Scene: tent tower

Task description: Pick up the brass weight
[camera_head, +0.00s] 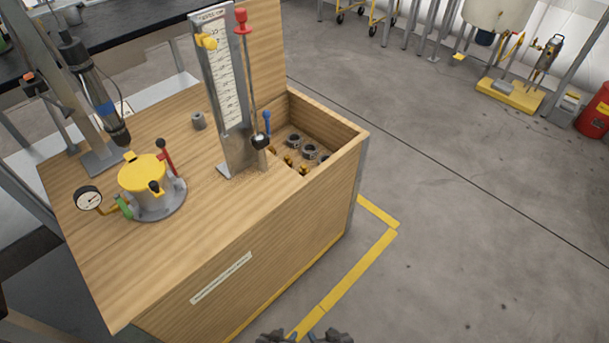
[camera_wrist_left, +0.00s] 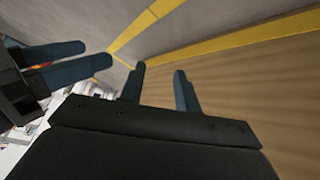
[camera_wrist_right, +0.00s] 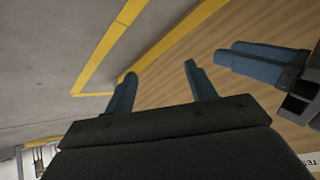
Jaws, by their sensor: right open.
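Small brass-coloured pieces, one of them (camera_head: 289,161) by the front wall, sit in the open compartment at the box's right end. They are small and partly hidden by the compartment wall, so I cannot tell which is the brass weight. My left gripper (camera_head: 282,337) and right gripper (camera_head: 326,337) show only at the bottom edge of the head view, well in front of the box and away from the compartment. In the left wrist view its fingers (camera_wrist_left: 160,88) are apart and empty. In the right wrist view the fingers (camera_wrist_right: 156,85) are apart and empty.
The wooden box (camera_head: 215,235) has a yellow-topped pot (camera_head: 145,172), a dial gauge (camera_head: 88,199) and an upright scale (camera_head: 222,90) on top. Grey rings (camera_head: 293,139) lie in the compartment (camera_head: 335,125). A grey cylinder (camera_head: 198,120) stands behind.

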